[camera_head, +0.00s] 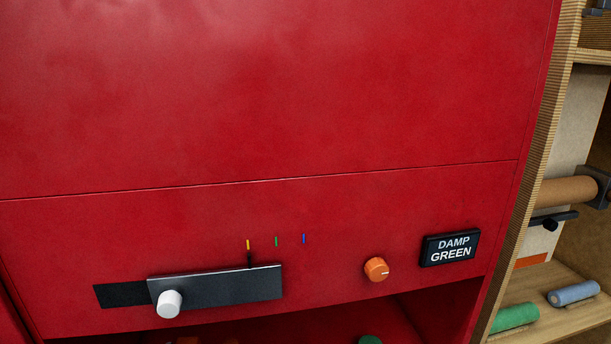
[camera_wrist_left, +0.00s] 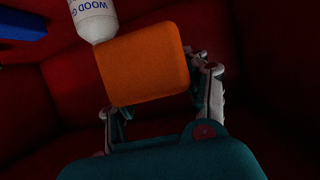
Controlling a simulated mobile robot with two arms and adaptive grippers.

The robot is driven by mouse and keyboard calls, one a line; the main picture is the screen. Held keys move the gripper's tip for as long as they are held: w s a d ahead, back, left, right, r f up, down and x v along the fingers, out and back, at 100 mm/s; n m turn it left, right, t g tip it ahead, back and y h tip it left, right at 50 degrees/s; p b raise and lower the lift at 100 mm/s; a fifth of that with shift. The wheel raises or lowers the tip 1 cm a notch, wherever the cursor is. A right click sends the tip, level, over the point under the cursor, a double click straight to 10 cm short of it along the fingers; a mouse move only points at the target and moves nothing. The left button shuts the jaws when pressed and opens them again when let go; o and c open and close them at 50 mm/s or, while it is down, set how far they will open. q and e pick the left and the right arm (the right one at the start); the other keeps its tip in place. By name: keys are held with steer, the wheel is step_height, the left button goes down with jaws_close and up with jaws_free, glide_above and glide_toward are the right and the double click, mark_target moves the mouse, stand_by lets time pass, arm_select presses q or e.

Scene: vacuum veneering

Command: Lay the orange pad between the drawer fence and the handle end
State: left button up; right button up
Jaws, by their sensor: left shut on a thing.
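The orange pad (camera_wrist_left: 145,62) is a thick block with rounded corners, in the middle of the left wrist view. My left gripper (camera_wrist_left: 156,95) is shut on it, with a finger at each side of its near end. The pad is tilted, and its far edge shows close to a white bottle; I cannot tell if they touch. The drawer fence and the handle end cannot be made out in either view. Neither gripper shows in the head view, and my right gripper is in no view.
The white bottle (camera_wrist_left: 92,18), lettered "WOOD G", and a blue object (camera_wrist_left: 20,24) are inside a dark red space. The red cabinet front (camera_head: 270,100) has a slider plate (camera_head: 215,287), an orange knob (camera_head: 376,269) and a "DAMP GREEN" sign (camera_head: 450,248). Shelves with rolls stand right.

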arm_select(q)
steer(key=s+d+r+m+h, duration=0.1)
steer(key=s+d+r, duration=0.4)
steer(key=d+r, duration=0.1)
steer(key=shift+s+d+r+m+h, duration=0.3)
steer(key=shift+r+h, duration=0.1)
steer(key=shift+r, duration=0.2)
